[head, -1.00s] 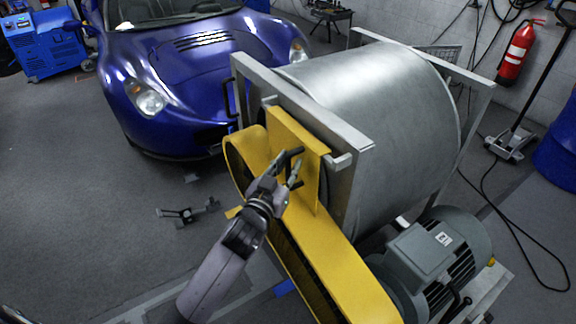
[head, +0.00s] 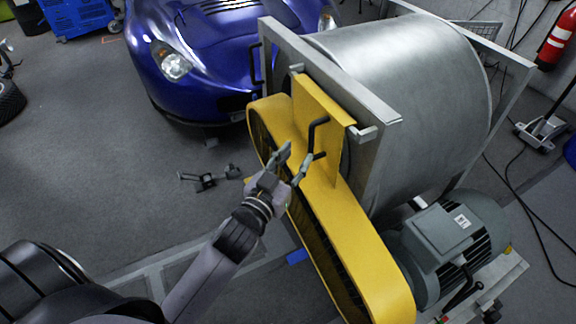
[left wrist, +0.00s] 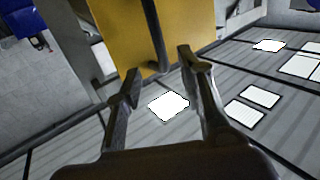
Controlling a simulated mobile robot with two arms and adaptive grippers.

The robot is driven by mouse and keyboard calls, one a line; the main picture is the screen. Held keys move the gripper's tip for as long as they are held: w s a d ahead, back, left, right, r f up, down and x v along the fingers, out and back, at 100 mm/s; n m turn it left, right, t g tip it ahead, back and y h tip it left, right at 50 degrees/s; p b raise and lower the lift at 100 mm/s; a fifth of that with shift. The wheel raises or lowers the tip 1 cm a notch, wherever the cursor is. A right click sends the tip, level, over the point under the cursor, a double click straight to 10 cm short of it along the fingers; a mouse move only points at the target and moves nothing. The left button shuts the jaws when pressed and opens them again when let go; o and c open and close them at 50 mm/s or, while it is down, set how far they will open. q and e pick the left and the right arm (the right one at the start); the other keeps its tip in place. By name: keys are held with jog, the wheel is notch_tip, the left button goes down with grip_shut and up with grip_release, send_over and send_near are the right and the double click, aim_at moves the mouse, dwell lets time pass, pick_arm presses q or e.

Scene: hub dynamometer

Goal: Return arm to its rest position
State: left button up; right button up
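My left arm comes in from the lower left in the head view. Its gripper (head: 296,164) is open and empty, just in front of the yellow guard (head: 345,220) of the dynamometer. A black handle (head: 316,132) on the guard's upper plate is close to the fingertips. In the left wrist view the two fingers (left wrist: 158,82) are spread apart, with the handle (left wrist: 155,35) and yellow plate (left wrist: 188,25) beyond them. The handle does not appear gripped; exact contact cannot be told. My right gripper is not in view.
The grey drum (head: 410,90) and its metal frame (head: 375,140) stand behind the guard, with a grey motor (head: 445,240) at lower right. A blue car (head: 215,60) is at the back. A small metal tool (head: 208,179) lies on the floor. Floor left of the guard is mostly clear.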

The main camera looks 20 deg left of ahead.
pick_arm(q)
jog(key=shift+s+a, duration=0.15)
jog(key=shift+s, duration=1.4)
jog(key=s+f+g, duration=0.3)
jog(key=f, duration=0.9)
jog(key=s+f+g, duration=0.2)
jog(key=f, duration=1.1)
jog(key=s+f+g, duration=0.3)
jog(key=f, duration=0.9)
jog(key=s+a+f+g, duration=0.1)
jog(key=s+f+g, duration=0.2)
jog(key=s+f, duration=0.4)
jog(key=s+a+f+m+g, duration=0.1)
jog(key=s+f+g, duration=0.2)
jog(key=s+f, duration=0.5)
jog(key=s+a+f+g+y, duration=0.1)
jog(key=s+f+g, duration=0.2)
jog(key=s, duration=1.4)
notch_tip(320, 180, down, 4)
jog(key=shift+a+f, duration=0.15)
jog(key=shift+a, duration=0.1)
